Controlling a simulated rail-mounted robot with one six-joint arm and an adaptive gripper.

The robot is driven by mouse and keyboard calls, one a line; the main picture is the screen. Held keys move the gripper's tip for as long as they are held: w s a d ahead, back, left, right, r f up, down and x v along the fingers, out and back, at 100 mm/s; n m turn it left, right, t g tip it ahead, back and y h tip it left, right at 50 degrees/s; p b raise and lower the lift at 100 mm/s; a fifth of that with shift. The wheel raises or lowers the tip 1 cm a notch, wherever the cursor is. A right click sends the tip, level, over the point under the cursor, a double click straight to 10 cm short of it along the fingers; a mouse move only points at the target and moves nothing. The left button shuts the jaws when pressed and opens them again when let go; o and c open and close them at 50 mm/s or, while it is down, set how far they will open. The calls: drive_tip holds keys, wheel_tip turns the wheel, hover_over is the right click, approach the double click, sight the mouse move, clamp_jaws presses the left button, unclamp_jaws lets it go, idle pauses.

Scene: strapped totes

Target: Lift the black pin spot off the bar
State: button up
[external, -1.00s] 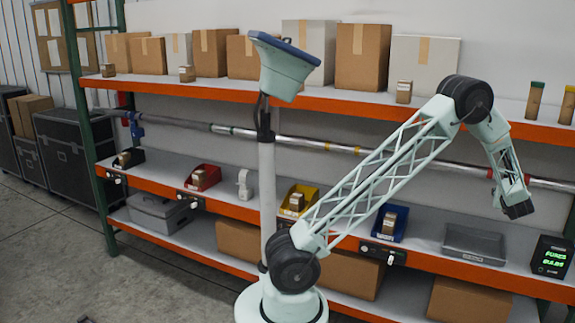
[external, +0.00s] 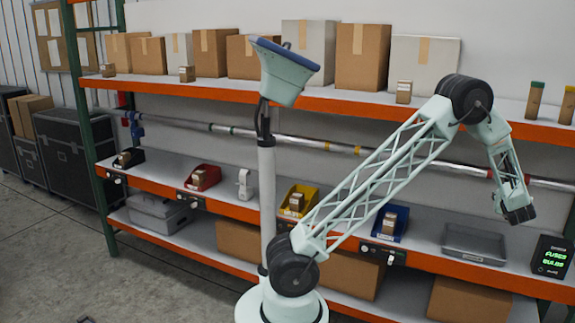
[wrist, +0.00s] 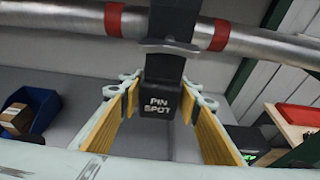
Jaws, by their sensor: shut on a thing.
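The black pin spot (wrist: 158,112), marked "PIN SPOT", sits between the yellow pads of my gripper (wrist: 160,92) in the wrist view. Its black stem rises in front of the silver bar (wrist: 70,20), between two red bands. Whether it still hooks over the bar is hidden. My gripper is shut on its body from both sides. In the external view my gripper (external: 520,214) is at the right, below the bar (external: 290,142) and above the middle shelf. The pin spot cannot be made out clearly there.
A blue bin (external: 390,222), a grey tray (external: 474,243) and a black box with green lettering (external: 552,257) stand on the shelf below. The orange-edged upper shelf (external: 440,117) carries cartons above the bar. A green upright (wrist: 275,60) stands at the right in the wrist view.

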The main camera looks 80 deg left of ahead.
drive_tip(key=s+d+b, duration=0.2)
drive_tip(key=s+d, duration=0.2)
drive_tip(key=d, duration=0.2)
idle(1.3)
idle(0.3)
